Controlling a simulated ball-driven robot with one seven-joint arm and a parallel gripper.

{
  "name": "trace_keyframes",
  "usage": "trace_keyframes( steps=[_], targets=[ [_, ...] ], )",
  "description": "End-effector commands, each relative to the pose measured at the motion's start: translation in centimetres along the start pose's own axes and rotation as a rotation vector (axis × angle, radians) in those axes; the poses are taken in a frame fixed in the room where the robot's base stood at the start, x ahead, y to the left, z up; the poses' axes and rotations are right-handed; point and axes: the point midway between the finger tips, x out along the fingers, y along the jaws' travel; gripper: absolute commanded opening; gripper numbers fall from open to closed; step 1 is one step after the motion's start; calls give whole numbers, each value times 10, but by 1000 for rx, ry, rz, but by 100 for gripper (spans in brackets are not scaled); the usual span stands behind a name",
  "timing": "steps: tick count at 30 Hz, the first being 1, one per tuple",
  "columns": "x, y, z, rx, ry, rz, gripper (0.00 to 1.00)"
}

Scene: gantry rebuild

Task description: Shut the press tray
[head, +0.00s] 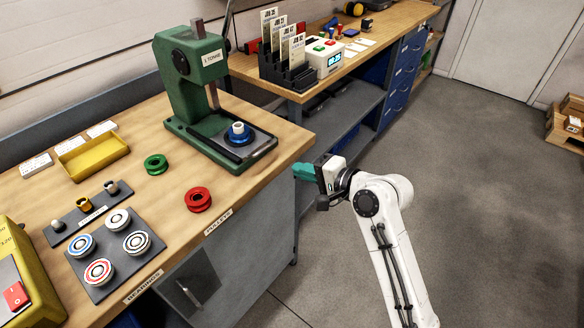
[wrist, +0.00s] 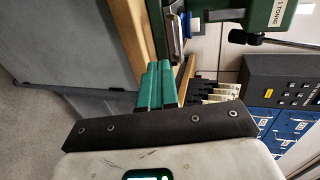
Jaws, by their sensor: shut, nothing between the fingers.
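The green press (head: 190,85) stands on the wooden bench, marked 1 TONNE. Its dark press tray (head: 262,148) lies at the front of the base, on the side toward the bench edge, and appears drawn out from under the ram. A blue pulley (head: 240,138) with a white piece in it sits on the tray. My gripper (head: 296,171) is shut and empty, just off the bench edge, to the right of and apart from the tray. In the wrist view its teal fingers (wrist: 157,86) are together, pointing toward the tray (wrist: 174,35) and the press (wrist: 240,15).
Red (head: 198,199) and green (head: 155,164) pulleys lie on the bench, left of the press. A plate of bearings (head: 117,247) and a yellow bin (head: 92,157) stand farther left. A second bench (head: 385,25) with a card rack (head: 283,65) is behind.

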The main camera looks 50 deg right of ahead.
Motion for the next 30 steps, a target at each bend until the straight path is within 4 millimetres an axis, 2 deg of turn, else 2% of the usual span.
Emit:
trace_keyframes(
  steps=[12,16,20,30],
  targets=[
    [-42,16,10,-2,-8,-143,0],
    [-44,13,14,-1,-11,-172,0],
    [-32,9,14,-2,-13,-175,0],
    [32,-3,15,-3,-14,-173,0]
  ],
)
